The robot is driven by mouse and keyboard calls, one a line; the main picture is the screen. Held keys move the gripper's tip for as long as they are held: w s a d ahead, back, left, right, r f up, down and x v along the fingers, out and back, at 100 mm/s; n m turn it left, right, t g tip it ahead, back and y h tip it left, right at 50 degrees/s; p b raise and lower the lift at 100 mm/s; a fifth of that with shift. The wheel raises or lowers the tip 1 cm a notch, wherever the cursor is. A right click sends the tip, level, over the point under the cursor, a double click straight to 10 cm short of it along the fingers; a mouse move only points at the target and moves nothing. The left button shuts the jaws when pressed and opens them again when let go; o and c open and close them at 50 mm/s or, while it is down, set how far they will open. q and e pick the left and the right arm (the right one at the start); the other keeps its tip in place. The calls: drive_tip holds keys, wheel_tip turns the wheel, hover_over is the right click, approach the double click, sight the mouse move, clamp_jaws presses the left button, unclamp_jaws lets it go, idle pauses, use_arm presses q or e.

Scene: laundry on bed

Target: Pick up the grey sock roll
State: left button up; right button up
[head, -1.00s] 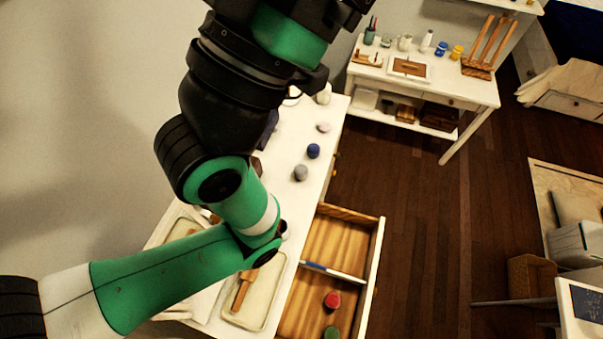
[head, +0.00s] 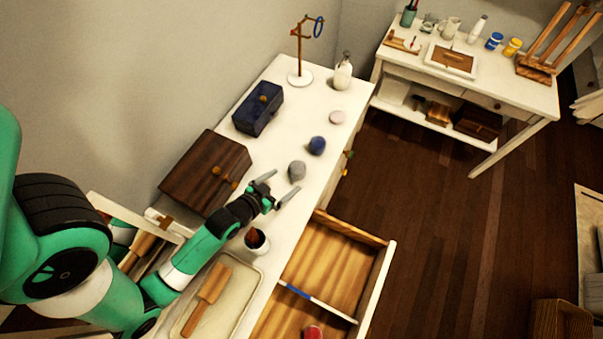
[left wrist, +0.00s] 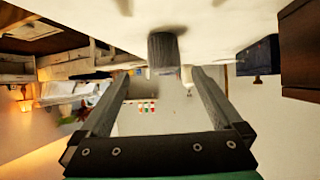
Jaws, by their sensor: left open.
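The grey sock roll (head: 297,171) sits on the white dresser top, left of a dark blue roll (head: 317,145). My left gripper (head: 278,184) is open and empty, low over the dresser, with its fingers pointing at the grey roll from just in front of it. In the left wrist view, which is upside down, the grey roll (left wrist: 164,53) shows between and beyond the two open fingers (left wrist: 158,84). The fingers look apart from it. My right gripper is not in view.
A pale roll (head: 337,117) lies farther back. A brown wooden box (head: 206,170) and dark blue box (head: 258,108) stand along the wall. A cup (head: 256,241) and tray (head: 222,296) are beside my arm. An open drawer (head: 377,270) holds a red roll (head: 313,332).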

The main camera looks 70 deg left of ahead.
sight(294, 173)
use_arm(q)
drive_tip(key=shift+w+a+r, duration=0.15)
drive_tip(key=shift+w+a, duration=0.15)
drive_tip(key=shift+w, duration=0.15)
drive_tip(key=x, duration=0.6)
drive_tip(key=shift+s+b, duration=0.1)
drive_tip(key=shift+b, duration=0.25)
drive_tip(key=b+x, duration=0.1)
drive_tip(key=x, duration=0.4)
drive_tip(key=shift+a, duration=0.3)
drive_tip(key=shift+c, duration=0.3)
drive_tip(key=c, duration=1.3)
wheel_tip(294, 173, up, 10)
drive_tip(key=p, duration=0.3)
drive_tip(key=shift+r, duration=0.1)
drive_tip(key=shift+c, duration=0.2)
